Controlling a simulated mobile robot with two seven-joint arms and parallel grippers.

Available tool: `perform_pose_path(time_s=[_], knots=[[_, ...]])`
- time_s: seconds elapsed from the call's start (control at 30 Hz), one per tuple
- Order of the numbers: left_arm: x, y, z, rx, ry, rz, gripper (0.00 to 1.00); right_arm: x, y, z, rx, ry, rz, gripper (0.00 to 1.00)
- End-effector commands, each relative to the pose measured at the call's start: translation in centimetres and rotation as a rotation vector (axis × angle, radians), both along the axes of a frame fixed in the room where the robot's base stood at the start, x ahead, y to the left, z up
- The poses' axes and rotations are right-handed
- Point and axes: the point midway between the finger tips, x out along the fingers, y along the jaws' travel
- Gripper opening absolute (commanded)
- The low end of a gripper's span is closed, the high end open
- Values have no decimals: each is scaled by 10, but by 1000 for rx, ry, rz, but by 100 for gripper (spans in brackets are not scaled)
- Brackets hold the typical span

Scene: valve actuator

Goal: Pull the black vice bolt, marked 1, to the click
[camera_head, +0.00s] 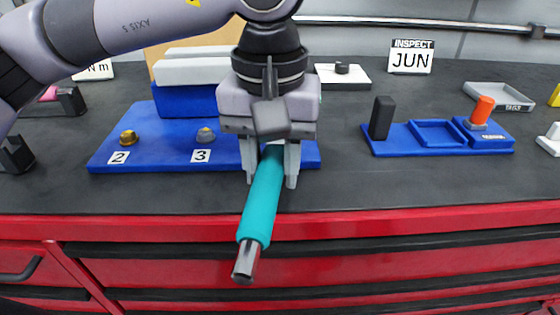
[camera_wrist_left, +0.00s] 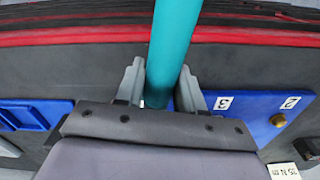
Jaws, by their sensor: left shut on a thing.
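My left gripper (camera_head: 271,178) is shut on the teal handle of a wrench (camera_head: 262,195). The handle slants toward me over the front edge of the bench, ending in a bare metal tip (camera_head: 245,264). In the wrist view the handle (camera_wrist_left: 174,40) runs between the two fingers (camera_wrist_left: 160,85). A blue bolt plate (camera_head: 150,140) lies behind and left of the gripper. It bears a brass bolt (camera_head: 128,137) by label 2 (camera_head: 118,157) and a grey bolt (camera_head: 205,135) by label 3 (camera_head: 200,155). The black bolt marked 1 and the wrench's head are hidden behind my gripper.
A blue tray (camera_head: 437,152) to the right holds a black upright block (camera_head: 381,117) and an orange-topped piece (camera_head: 482,109). A grey TAGS tray (camera_head: 498,97) and an INSPECT JUN sign (camera_head: 411,57) stand farther back. The red bench edge (camera_head: 400,217) runs across the front.

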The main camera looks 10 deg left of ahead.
Motion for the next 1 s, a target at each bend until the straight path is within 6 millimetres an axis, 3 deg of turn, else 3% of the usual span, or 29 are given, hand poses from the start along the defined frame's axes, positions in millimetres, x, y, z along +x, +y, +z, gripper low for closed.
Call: perform_pose_path(time_s=[1.0], knots=[[0, 20, 1, -1, -2, -150, 0, 0, 0, -3, 0, 0, 0, 43]])
